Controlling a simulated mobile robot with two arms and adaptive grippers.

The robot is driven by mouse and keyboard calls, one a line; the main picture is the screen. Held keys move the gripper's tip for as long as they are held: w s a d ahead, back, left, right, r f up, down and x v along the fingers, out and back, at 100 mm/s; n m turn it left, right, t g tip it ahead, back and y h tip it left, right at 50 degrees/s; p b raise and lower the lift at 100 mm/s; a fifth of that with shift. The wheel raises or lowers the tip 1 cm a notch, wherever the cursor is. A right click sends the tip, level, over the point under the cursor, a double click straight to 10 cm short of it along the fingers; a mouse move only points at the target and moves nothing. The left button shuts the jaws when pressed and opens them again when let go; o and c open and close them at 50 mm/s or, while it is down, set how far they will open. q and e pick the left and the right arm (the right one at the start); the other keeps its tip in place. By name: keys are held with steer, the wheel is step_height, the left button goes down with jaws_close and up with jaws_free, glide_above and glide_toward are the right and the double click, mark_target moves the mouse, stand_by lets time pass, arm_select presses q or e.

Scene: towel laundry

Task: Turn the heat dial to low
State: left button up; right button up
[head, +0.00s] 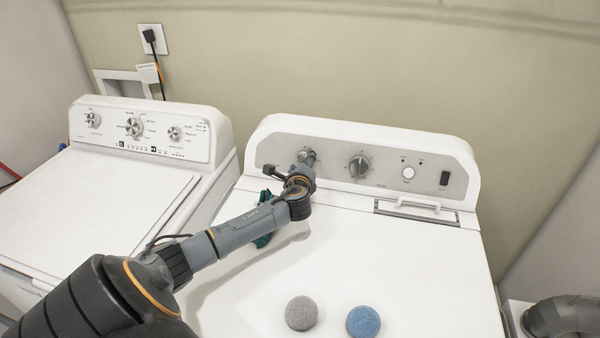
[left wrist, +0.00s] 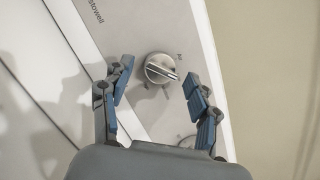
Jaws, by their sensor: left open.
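The dryer's control panel (head: 330,161) has a left dial (head: 306,156) and a middle dial (head: 359,166). My left gripper (head: 305,166) is at the left dial and partly covers it. In the left wrist view, a round silver dial (left wrist: 160,67) with a raised grip bar lies ahead, between and slightly beyond the open blue fingertips of my left gripper (left wrist: 157,88). I see a gap on both sides of the dial. Its labels are too small to read. Part of another dial (left wrist: 187,141) shows near the right finger. My right gripper is not in view.
Grey (head: 301,313) and blue (head: 363,321) balls sit on the dryer top (head: 420,270). A dark green thing (head: 264,238) is partly hidden behind my left arm. The washer (head: 90,205) stands left. The dryer top's right side is clear below the handle (head: 418,205).

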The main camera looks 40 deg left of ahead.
arm_select(q)
steer(key=v, duration=1)
steer(key=shift+s, duration=0.3)
steer(key=shift+d+r, duration=0.1)
steer(key=shift+r, duration=0.05)
